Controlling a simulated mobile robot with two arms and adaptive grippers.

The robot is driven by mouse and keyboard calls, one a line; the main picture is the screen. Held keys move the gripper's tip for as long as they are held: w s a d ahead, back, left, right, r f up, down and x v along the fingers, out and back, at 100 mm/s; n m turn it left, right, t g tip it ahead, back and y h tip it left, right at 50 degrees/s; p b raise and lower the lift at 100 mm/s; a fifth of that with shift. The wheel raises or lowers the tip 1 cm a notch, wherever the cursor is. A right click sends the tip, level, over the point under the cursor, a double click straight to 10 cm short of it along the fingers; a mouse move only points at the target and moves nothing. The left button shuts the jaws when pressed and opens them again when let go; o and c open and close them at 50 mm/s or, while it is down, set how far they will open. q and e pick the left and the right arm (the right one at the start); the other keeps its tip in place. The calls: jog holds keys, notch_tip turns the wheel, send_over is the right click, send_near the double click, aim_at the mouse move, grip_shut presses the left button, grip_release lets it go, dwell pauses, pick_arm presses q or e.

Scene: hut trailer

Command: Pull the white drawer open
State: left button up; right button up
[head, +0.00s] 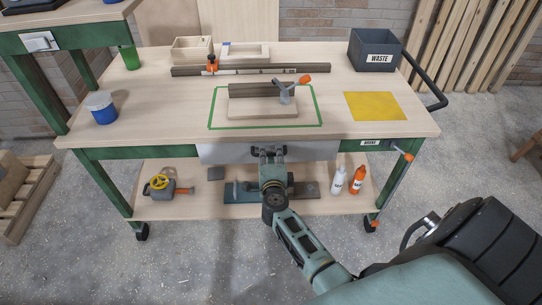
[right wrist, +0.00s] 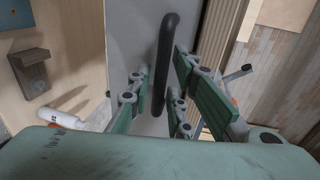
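The white drawer (head: 222,153) sits under the front edge of the workbench top; its pale front also shows in the right wrist view (right wrist: 126,45). I see no clear gap showing it pulled out. Its dark bar handle (right wrist: 167,40) runs up and down in the right wrist view. My right gripper (head: 268,153) is at the drawer front, with its green fingers on either side of the handle. The gripper is open, with a visible gap between each finger and the bar. In the head view the gripper hides most of the handle. My left gripper is not in view.
The workbench top (head: 160,115) holds a clamped wood piece, a grey waste bin (head: 374,52), a yellow sheet (head: 375,106) and a blue-white pot (head: 101,108). The lower shelf (head: 150,206) holds tools and bottles. An orange-ended clamp (head: 393,185) hangs at right.

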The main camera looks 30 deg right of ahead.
jog(key=shift+w+d, duration=0.2)
jog(key=shift+w, duration=0.1)
jog(key=shift+c, duration=0.6)
grip_shut()
jog(key=shift+f, duration=0.1)
